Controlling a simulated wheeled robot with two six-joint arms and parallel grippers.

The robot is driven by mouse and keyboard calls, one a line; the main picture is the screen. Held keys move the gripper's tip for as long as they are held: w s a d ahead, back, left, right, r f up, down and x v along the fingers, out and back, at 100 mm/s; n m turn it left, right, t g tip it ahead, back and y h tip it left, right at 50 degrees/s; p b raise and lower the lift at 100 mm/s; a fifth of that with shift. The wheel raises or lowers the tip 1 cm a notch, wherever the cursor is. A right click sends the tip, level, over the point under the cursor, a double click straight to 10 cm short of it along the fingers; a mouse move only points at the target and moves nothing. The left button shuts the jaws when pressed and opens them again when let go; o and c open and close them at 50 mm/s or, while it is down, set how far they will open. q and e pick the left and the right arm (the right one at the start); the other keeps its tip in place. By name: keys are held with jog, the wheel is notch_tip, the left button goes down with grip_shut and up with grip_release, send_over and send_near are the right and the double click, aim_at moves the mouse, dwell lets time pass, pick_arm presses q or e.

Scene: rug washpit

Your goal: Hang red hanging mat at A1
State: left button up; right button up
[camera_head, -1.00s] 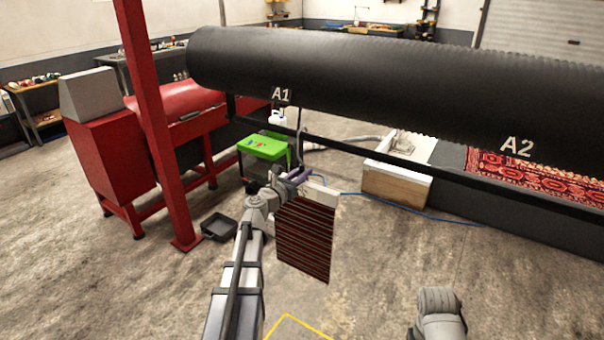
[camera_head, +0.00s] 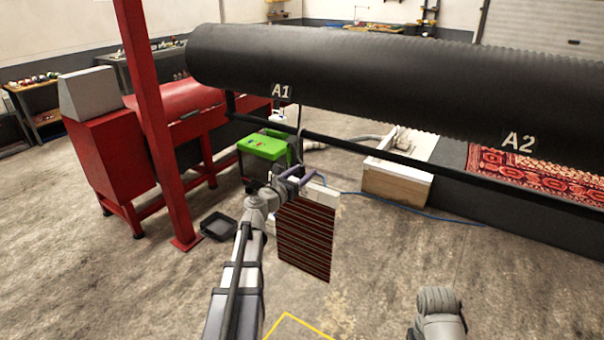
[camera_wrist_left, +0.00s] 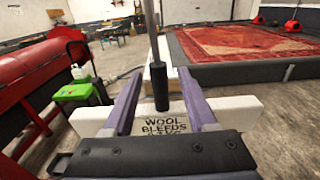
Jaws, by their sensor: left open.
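The red hanging mat (camera_head: 305,240), dark red with dark stripes, hangs upright from a white header bar (camera_head: 322,190) below the black rail. In the left wrist view this bar (camera_wrist_left: 234,112) carries a label reading "WOOL BLEEDS", partly covered. My left gripper (camera_head: 300,180) is at the top of the mat. Its purple fingers (camera_wrist_left: 162,105) stand open on both sides of a dark grip (camera_wrist_left: 160,90) with a thin rod rising from it. The A1 label (camera_head: 281,91) is on the big black roller, above and left of the mat. Whether the hook rests on the rail is unclear.
The black rail (camera_head: 400,158) runs under the black roller (camera_head: 380,75). A red post (camera_head: 155,130) and red machine (camera_head: 110,150) stand left. A green-topped box (camera_head: 262,146) and black tray (camera_head: 218,227) are behind the arm. A2 (camera_head: 518,142) is right.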

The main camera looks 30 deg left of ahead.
pick_arm(q)
jog(key=s, duration=0.7)
jog(key=shift+s+a, duration=0.35)
